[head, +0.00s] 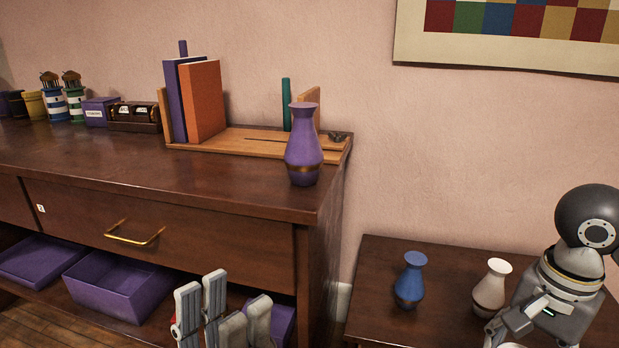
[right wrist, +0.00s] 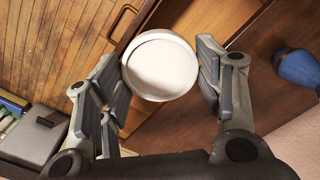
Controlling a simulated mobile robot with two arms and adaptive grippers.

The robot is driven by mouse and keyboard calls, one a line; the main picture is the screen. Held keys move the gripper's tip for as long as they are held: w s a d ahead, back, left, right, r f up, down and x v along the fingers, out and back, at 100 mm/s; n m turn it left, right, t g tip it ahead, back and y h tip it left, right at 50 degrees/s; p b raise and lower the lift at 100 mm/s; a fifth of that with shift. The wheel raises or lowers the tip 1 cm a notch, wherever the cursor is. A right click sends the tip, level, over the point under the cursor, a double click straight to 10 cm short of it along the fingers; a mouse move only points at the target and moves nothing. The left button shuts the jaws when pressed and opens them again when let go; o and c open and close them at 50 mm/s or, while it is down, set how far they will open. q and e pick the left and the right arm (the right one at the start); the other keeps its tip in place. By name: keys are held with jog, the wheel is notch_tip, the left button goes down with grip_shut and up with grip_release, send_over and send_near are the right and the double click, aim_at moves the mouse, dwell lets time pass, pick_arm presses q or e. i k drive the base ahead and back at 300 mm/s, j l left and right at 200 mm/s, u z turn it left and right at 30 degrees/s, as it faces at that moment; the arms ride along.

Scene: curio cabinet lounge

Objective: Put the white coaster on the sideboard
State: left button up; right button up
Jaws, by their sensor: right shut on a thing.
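The white coaster (right wrist: 160,66) is a round, shallow-rimmed disc between the fingers of my right gripper (right wrist: 158,75) in the right wrist view. My right gripper is shut on it. In the head view this gripper (head: 507,328) is at the lower right, and only a sliver of the coaster (head: 492,334) shows. The sideboard (head: 110,172) is the long dark wooden piece on the left, with a brass-handled drawer. My left gripper (head: 224,305) is in front of its lower shelf, fingers apart and empty.
A purple vase (head: 304,150) stands near the sideboard's right end, before a wooden book rack (head: 240,145). Its left front top is clear. A lower table (head: 385,275) on the right bears a blue vase (head: 410,280) and a white vase (head: 491,286). Purple bins (head: 115,290) fill the lower shelf.

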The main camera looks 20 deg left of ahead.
aim_at(114, 153)
jog(key=u, duration=0.85)
